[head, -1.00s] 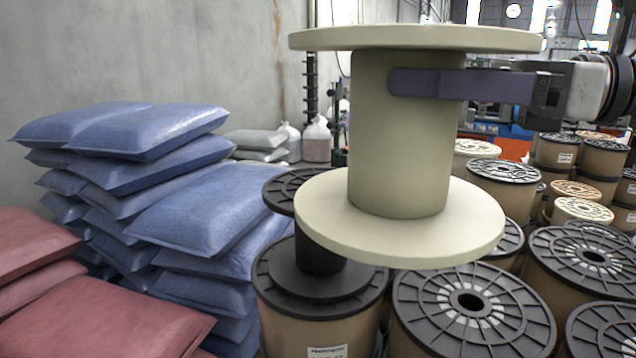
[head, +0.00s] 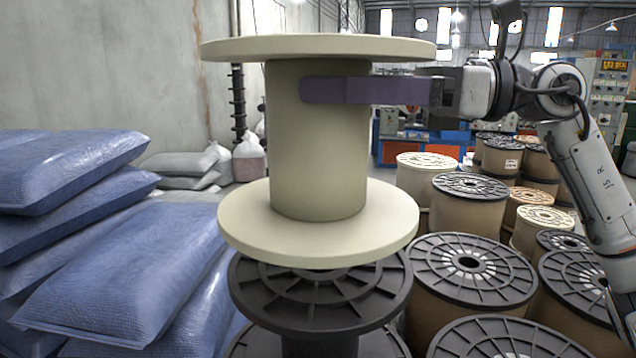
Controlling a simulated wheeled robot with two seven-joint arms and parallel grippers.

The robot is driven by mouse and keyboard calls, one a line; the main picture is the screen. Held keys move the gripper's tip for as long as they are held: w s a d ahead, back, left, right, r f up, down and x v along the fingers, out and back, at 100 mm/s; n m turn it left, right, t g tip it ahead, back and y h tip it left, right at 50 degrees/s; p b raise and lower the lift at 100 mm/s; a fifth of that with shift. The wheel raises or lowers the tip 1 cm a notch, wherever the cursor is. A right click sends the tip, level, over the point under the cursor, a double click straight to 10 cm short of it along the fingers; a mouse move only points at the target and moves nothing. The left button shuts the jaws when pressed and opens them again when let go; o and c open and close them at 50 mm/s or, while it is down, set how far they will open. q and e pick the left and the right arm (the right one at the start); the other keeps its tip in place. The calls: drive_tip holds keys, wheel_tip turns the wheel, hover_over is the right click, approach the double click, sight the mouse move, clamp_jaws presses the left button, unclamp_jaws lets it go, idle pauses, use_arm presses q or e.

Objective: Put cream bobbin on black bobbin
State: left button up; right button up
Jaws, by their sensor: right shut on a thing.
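The cream bobbin (head: 318,150) is upright in the middle of the head view, with a wide flange at top and bottom. My right gripper (head: 365,91) comes in from the right and is shut on its core, just under the top flange. The black bobbin (head: 320,302) stands below it on a large spool. The cream bottom flange overlaps the far part of the black top flange in the picture. I cannot tell whether the two touch. The black bobbin's centre is partly hidden. My left gripper is not in view.
Blue sacks (head: 125,260) are stacked at the left. Large copper-coloured spools with black flanges (head: 470,268) crowd the right, some with cream tops (head: 427,161). A grey wall stands behind on the left, and machines (head: 415,125) stand at the back.

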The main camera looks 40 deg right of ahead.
sight(339, 147)
wheel_tip(339, 147, down, 2)
drive_tip(key=shift+s+f, duration=0.15)
drive_tip(key=shift+f, duration=0.05)
wheel_tip(339, 147, down, 4)
drive_tip(key=shift+f+b, duration=0.2)
drive_tip(key=shift+b, duration=0.1)
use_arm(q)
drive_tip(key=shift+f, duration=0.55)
use_arm(e)
drive_tip(key=shift+f, duration=0.1)
